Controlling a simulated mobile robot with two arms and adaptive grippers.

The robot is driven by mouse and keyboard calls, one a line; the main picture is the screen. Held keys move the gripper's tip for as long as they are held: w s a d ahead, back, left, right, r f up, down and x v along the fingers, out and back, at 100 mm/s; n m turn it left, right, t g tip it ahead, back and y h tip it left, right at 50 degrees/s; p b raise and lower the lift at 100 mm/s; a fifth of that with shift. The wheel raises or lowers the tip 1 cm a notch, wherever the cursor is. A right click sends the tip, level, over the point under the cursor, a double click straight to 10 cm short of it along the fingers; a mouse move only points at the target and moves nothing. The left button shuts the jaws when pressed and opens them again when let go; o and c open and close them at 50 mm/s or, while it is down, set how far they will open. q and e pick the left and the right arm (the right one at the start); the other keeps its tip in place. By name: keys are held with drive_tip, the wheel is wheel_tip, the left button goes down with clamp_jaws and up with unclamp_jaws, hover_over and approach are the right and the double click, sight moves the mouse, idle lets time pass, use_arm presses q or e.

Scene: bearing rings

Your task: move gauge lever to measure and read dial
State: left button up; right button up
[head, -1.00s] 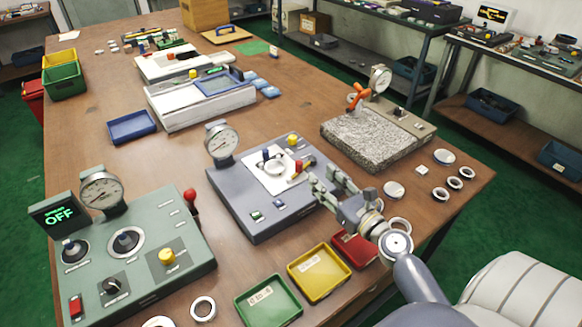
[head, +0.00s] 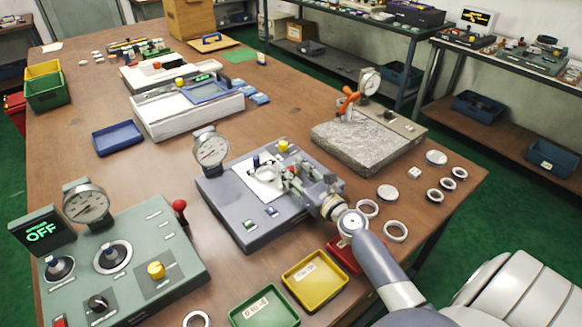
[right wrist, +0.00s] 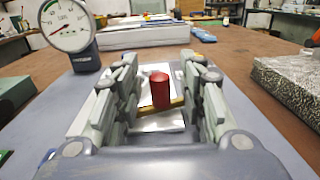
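The blue-grey gauge fixture (head: 236,217) stands mid-table with its dial (head: 211,148) on a post at the back left. The dial also shows in the right wrist view (right wrist: 66,22), too small to read surely. A ring (head: 266,174) lies on the white plate. The lever's red knob (right wrist: 160,88) sits on a brass-coloured arm (right wrist: 168,105). My right gripper (head: 286,180) is over the fixture's right part. In the right wrist view its fingers are open on both sides of the knob, with gaps visible. The gripper mostly hides the lever in the head view. My left gripper is not seen.
A green control box (head: 135,262) with an OFF display stands at the front left. Green (head: 264,306) and yellow (head: 316,280) trays and a partly hidden red tray lie in front. A granite stand (head: 365,145) is behind right, with several loose rings nearby.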

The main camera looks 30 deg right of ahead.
drive_tip(key=shift+w, duration=0.75)
drive_tip(key=shift+c, duration=0.4)
clamp_jaws()
drive_tip(key=shift+w+a+r+m+h+p, duration=0.15)
drive_tip(key=shift+m+h+p, duration=0.15)
drive_tip(key=shift+h+p, duration=0.25)
drive_tip(key=shift+w+a+r+m+h+p, duration=0.15)
drive_tip(key=shift+m+h+p, duration=0.15)
drive_tip(key=shift+h+p, duration=0.25)
drive_tip(key=shift+w+m+h+p, duration=0.2)
drive_tip(key=shift+m+h+p, duration=0.1)
drive_tip(key=shift+h+p, duration=0.1)
drive_tip(key=shift+w+d+f+m+g+h+p, duration=0.15)
drive_tip(key=shift+m+h, duration=0.15)
drive_tip(key=shift+h, duration=0.2)
drive_tip(key=shift+w+a+f+m+g+h+p, duration=0.15)
drive_tip(key=shift+m+h, duration=0.15)
drive_tip(key=shift+h, duration=0.2)
drive_tip(key=shift+d, duration=0.1)
drive_tip(key=shift+o, duration=0.4)
unclamp_jaws()
